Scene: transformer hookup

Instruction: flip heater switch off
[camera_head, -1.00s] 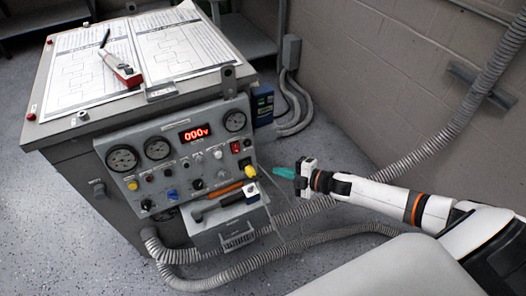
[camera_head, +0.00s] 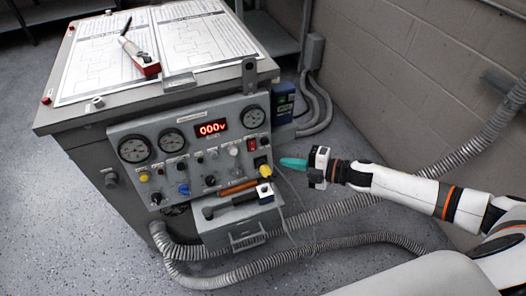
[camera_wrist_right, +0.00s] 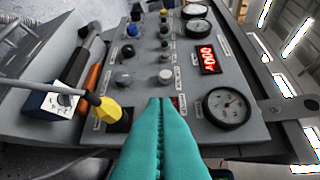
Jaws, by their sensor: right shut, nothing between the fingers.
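The control panel (camera_head: 190,150) on the grey cabinet faces me, with gauges, knobs and a red "000v" display (camera_head: 211,128). A small red switch (camera_head: 251,145) sits near the panel's right edge, below the right gauge; its label and position are too small to read. In the right wrist view, a bit of red (camera_wrist_right: 175,102) shows just behind my fingertips, mostly hidden by them. My right gripper (camera_head: 284,161) has teal fingers, shut and empty. It points left at the panel, just right of the red switch and slightly lower. My left gripper is not in view.
A yellow plug (camera_head: 265,171) with a cable sits below the red switch. A shelf (camera_head: 238,217) below the panel holds an orange-handled tool (camera_head: 238,187) and a small white-and-blue box (camera_head: 265,192). Grey conduits (camera_head: 330,210) run across the floor. A wall stands at right.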

